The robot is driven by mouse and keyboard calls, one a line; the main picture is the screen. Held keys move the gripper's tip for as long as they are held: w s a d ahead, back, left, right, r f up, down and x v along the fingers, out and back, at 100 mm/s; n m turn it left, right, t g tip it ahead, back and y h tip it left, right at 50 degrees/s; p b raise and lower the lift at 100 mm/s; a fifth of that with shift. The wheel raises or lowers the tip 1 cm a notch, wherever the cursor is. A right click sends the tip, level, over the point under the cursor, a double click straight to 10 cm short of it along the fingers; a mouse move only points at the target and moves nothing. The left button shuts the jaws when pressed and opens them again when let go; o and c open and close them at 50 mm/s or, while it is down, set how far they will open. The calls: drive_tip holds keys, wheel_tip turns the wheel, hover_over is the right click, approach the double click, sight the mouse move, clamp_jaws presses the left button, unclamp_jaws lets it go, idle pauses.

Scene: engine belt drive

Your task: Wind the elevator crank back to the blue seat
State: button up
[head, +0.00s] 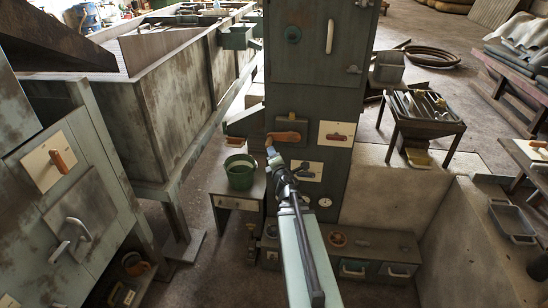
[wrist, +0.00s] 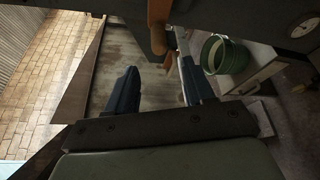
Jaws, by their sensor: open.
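On the dark cabinet tower (head: 318,60), an orange-brown wooden handle (head: 285,136) sticks out at mid height; it looks like the crank, but its arm and hub are hard to make out. My gripper (head: 273,158) is just below and left of this handle. In the wrist view the gripper (wrist: 157,66) is open, its two dark blue fingers apart with nothing held. A tan wooden handle (wrist: 157,25) shows just beyond the fingertips, towards the top of that view. I cannot make out a blue seat in either view.
Two pale plates with levers, an upper one (head: 337,137) and a lower one (head: 305,171), sit close to the gripper on the tower. A green bucket (head: 240,172) stands on a small table to the left. A low drawer bench (head: 375,243) lies below right.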

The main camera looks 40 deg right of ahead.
sight(268, 146)
drive_tip(key=w+a+f+n+y, duration=0.1)
drive_tip(key=w+a+f+n, duration=0.15)
drive_tip(key=a, duration=0.35)
drive_tip(key=w+a+f+n, duration=0.2)
drive_tip(key=a+f+n, duration=0.1)
drive_tip(key=a, duration=0.3)
drive_tip(key=s+d+r+n+g+h, duration=0.2)
drive_tip(key=s+d+r+n+h, duration=0.25)
drive_tip(key=d+h, duration=0.25)
drive_tip(key=x, duration=1.4)
drive_tip(key=shift+w, duration=0.3)
clamp_jaws()
